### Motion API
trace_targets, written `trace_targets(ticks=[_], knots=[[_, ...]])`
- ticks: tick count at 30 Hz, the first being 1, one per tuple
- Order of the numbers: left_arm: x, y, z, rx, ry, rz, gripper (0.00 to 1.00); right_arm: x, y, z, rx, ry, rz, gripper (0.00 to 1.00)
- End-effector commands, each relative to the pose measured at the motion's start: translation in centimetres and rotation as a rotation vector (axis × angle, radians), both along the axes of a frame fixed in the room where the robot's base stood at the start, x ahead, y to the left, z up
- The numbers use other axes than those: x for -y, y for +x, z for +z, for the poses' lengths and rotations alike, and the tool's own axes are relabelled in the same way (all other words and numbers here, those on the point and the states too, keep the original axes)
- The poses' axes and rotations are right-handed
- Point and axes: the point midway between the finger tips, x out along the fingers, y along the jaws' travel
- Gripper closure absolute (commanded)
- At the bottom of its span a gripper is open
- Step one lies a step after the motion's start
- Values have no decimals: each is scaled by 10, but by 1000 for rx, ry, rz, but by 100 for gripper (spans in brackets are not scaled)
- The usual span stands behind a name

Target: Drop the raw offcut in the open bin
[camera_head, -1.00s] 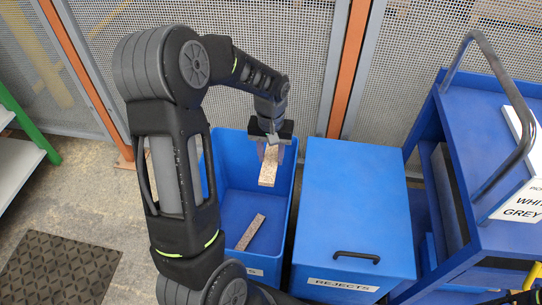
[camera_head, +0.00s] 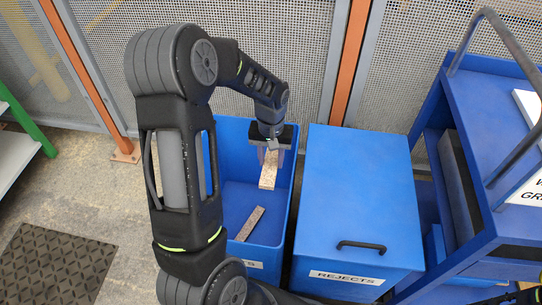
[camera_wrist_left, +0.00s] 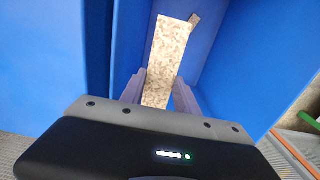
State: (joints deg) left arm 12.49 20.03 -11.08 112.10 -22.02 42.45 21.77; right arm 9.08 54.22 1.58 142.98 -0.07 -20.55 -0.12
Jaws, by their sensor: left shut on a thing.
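My left gripper (camera_head: 270,150) is shut on a speckled tan offcut (camera_head: 269,171), a flat narrow strip. The gripper holds it above the open blue bin (camera_head: 228,190), with the strip hanging down into the bin's opening. In the left wrist view the offcut (camera_wrist_left: 166,60) sits between the two fingers (camera_wrist_left: 158,92) and points away into the bin. A second strip (camera_head: 250,223) lies on the bin floor; its end also shows in the left wrist view (camera_wrist_left: 194,19). My right gripper is not clearly in view.
A closed blue bin (camera_head: 358,190) labelled REJECTS, with a black lid handle, stands just right of the open bin. A blue trolley (camera_head: 490,110) is at the right. A mesh fence (camera_head: 275,60) stands behind. A dark mat (camera_head: 55,265) lies at the lower left.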

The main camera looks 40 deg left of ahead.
Motion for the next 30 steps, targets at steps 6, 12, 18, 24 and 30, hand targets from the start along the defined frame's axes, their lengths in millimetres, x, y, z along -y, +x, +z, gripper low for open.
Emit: trace_targets(ticks=[6,12,18,24,30], knots=[[0,0,-28,0,0,0,100,0,0,-21,-1,0,-2,64],[0,0,-50,-1,0,0,100,0,0,-36,-1,0,-3,64],[0,0,-71,1,0,0,100,0,0,-51,-1,0,-4,64],[0,0,-93,-1,0,-1,100,3,3,-66,4,-5,-11,64],[0,0,-112,1,0,0,100,6,7,-79,9,-9,-19,64]])
